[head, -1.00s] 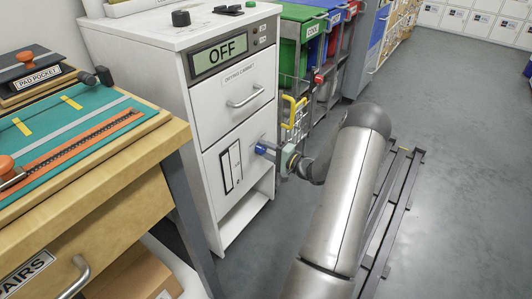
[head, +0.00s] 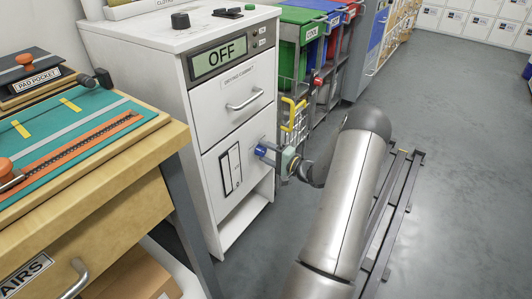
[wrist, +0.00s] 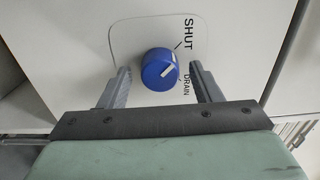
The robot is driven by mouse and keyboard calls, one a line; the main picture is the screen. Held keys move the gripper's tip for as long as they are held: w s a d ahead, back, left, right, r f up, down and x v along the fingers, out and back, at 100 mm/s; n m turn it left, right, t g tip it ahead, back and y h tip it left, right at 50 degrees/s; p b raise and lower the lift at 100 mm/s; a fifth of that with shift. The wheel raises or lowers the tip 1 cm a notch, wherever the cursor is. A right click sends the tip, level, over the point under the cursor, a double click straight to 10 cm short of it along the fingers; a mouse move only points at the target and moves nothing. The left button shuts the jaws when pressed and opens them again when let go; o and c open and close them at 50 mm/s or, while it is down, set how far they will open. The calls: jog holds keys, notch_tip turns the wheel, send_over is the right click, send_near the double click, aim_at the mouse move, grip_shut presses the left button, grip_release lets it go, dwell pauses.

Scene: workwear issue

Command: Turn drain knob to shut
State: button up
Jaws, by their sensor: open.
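The blue drain knob (wrist: 160,68) is on the lower front of the white drying cabinet (head: 228,125). Its white mark faces right in the wrist view, between the SHUT label (wrist: 188,33) and the DRAIN label (wrist: 187,85); I cannot tell exactly which it lines up with. The knob also shows in the head view (head: 261,150). My gripper (wrist: 161,70) is open, with one finger on each side of the knob and a visible gap on both sides. In the head view my gripper (head: 276,155) is right at the cabinet front.
The cabinet display (head: 220,56) reads OFF, above a drawer with a bar handle (head: 245,98). A wooden workbench (head: 140,165) stands at left. Green, blue and red bins (head: 300,40) stand behind my arm. The grey floor (head: 470,150) at right is clear.

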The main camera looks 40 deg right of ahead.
jog(key=p+v, duration=0.4)
jog(key=v, duration=1.3)
jog(key=shift+d, duration=0.1)
